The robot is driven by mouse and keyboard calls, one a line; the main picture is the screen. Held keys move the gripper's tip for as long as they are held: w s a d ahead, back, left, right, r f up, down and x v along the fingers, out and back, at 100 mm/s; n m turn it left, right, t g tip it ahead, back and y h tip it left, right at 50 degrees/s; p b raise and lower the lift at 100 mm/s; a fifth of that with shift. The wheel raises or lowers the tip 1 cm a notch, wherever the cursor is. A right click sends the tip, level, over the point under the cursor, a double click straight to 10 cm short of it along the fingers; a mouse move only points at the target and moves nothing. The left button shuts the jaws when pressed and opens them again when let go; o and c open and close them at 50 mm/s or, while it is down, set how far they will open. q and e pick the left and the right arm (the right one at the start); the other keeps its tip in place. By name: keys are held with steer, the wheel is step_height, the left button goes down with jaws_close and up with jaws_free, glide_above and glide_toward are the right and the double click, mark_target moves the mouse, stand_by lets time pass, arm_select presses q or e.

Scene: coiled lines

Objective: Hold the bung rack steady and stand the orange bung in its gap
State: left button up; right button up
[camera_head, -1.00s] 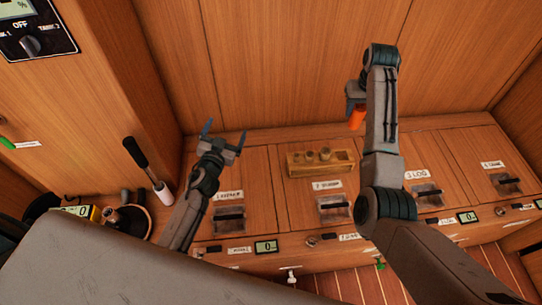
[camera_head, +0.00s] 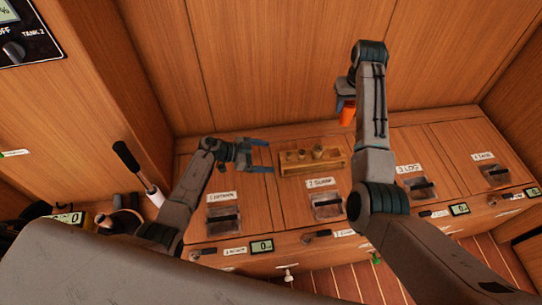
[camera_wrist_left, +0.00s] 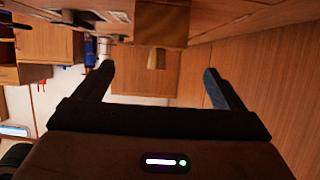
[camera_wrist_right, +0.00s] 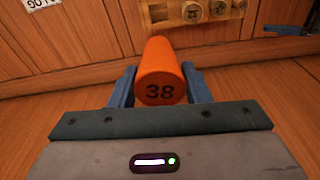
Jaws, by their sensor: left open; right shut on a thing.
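The wooden bung rack (camera_head: 314,168) stands on the bench top with several pale bungs (camera_head: 317,152) upright in it. My left gripper (camera_head: 270,156) is open just left of the rack, its fingers pointing at the rack's near end. In the left wrist view the rack's end (camera_wrist_left: 162,22) shows ahead, between the finger lines and not touched. My right gripper (camera_head: 346,100) is shut on the orange bung (camera_head: 347,116), held above and right of the rack. In the right wrist view the bung (camera_wrist_right: 160,72) shows "38" on its end, with the rack (camera_wrist_right: 200,16) beyond.
The bench top has labelled lids with dark handles, one (camera_head: 326,205) in front of the rack. A black-handled lever (camera_head: 137,170) stands at the left. The wooden back wall (camera_head: 260,70) rises behind the bench.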

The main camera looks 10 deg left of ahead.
mark_target(291, 159)
arm_select(q)
steer(key=x, duration=1.1)
steer(key=shift+w+d+f, duration=0.1)
steer(key=shift+d, duration=0.25)
steer(key=c, duration=1.2)
arm_select(e)
step_height(291, 159, down, 9)
steer(key=n, duration=0.3)
steer(key=shift+r+y, duration=0.15)
steer(key=shift+y, duration=0.15)
steer(key=shift+f, duration=2.95)
